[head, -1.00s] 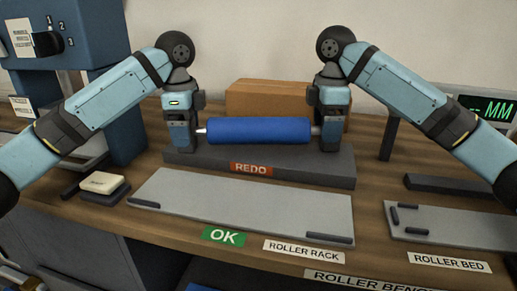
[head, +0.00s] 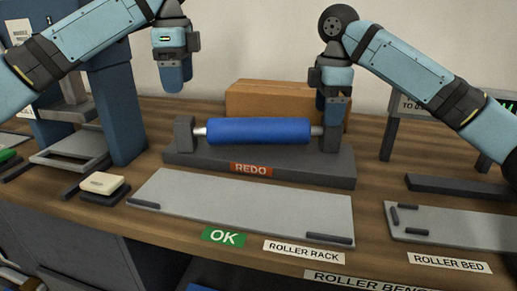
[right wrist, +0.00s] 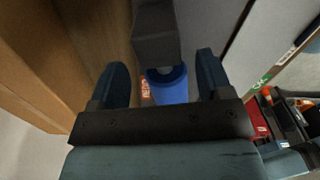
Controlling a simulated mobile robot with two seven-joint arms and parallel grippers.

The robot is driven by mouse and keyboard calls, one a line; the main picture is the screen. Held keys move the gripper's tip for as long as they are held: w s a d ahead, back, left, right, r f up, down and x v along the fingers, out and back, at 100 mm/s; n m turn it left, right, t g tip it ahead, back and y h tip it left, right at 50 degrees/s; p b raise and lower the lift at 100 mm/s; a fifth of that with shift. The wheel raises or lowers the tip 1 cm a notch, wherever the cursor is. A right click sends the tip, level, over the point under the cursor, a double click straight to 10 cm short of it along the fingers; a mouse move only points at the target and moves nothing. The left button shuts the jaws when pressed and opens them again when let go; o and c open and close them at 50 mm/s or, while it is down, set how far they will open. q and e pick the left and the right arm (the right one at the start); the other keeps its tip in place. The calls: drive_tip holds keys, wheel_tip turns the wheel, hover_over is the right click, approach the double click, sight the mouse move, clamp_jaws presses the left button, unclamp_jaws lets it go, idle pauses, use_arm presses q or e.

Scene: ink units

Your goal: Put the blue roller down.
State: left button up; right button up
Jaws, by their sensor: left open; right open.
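The blue roller (head: 258,131) lies level on the dark stand marked REDO (head: 330,170), its metal shaft ends at the stand's two end posts. In the right wrist view the roller (right wrist: 170,90) shows end-on beyond a dark post. My left gripper (head: 175,88) is open and empty, raised well above the left post. My right gripper (head: 334,118) is open at the right post, just above the roller's right shaft end. In the right wrist view its two fingers (right wrist: 163,75) stand apart, on either side of the post and roller end.
A cardboard box (head: 270,97) stands behind the stand. The grey roller rack plate (head: 240,206) in front is bare, with an OK label (head: 223,237). The roller bed (head: 455,222) is at right. A cream-topped block (head: 103,184) sits at left.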

wheel_tip(320, 180, up, 8)
drive_tip(key=shift+r, duration=0.1)
idle(0.4)
